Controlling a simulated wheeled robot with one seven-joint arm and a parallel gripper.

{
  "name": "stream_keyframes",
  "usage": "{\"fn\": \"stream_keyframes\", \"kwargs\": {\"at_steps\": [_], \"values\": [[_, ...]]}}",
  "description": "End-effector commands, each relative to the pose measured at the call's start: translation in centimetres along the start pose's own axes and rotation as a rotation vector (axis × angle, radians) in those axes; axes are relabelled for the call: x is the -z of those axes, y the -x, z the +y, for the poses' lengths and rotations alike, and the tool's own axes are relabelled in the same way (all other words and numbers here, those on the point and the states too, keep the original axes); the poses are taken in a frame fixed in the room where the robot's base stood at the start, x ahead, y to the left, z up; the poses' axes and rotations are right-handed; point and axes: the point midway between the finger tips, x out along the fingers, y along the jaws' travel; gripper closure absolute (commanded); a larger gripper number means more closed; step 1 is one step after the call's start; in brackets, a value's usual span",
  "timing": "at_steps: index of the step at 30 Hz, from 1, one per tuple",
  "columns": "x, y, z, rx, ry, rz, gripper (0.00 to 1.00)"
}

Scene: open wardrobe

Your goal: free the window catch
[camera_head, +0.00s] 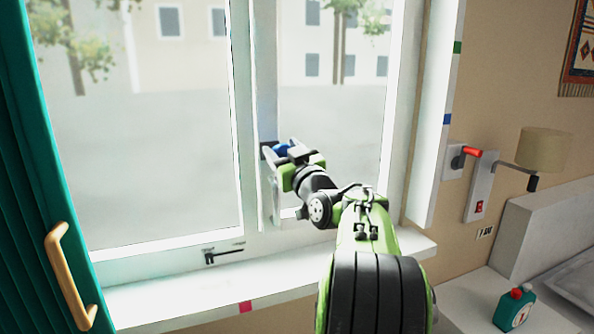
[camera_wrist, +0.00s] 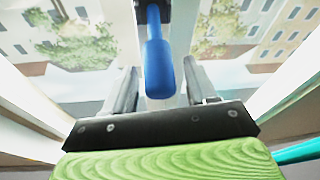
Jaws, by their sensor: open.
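The window catch has a blue handle (camera_head: 282,148) on the upright middle frame of the window, mostly hidden by my gripper in the head view. In the wrist view the blue handle (camera_wrist: 160,68) hangs down from a dark mount (camera_wrist: 151,12). My gripper (camera_head: 274,156) is at the handle. In the wrist view my gripper (camera_wrist: 161,78) is open, with one finger on each side of the blue handle. Gaps show on both sides, and I cannot tell how deep the handle sits between the fingers.
A black stay (camera_head: 222,254) lies on the lower window frame. The white sill (camera_head: 190,300) runs below. A green curtain or door with a tan handle (camera_head: 70,277) stands left.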

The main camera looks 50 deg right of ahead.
Motion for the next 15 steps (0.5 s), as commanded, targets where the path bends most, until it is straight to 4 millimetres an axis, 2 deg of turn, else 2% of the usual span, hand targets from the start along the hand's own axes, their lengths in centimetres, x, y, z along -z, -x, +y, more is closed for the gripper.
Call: {"fn": "stream_keyframes", "kwargs": {"at_steps": [1,9,12,15], "values": [[-0.3,1.6,0.0,-0.004,0.004,-0.001,0.43],[-0.5,9.3,0.0,-0.004,0.001,0.0,0.43],[-0.4,11.3,0.0,-0.004,0.002,0.0,0.43],[-0.3,12.6,-0.1,-0.001,0.001,0.0,0.43]]}}
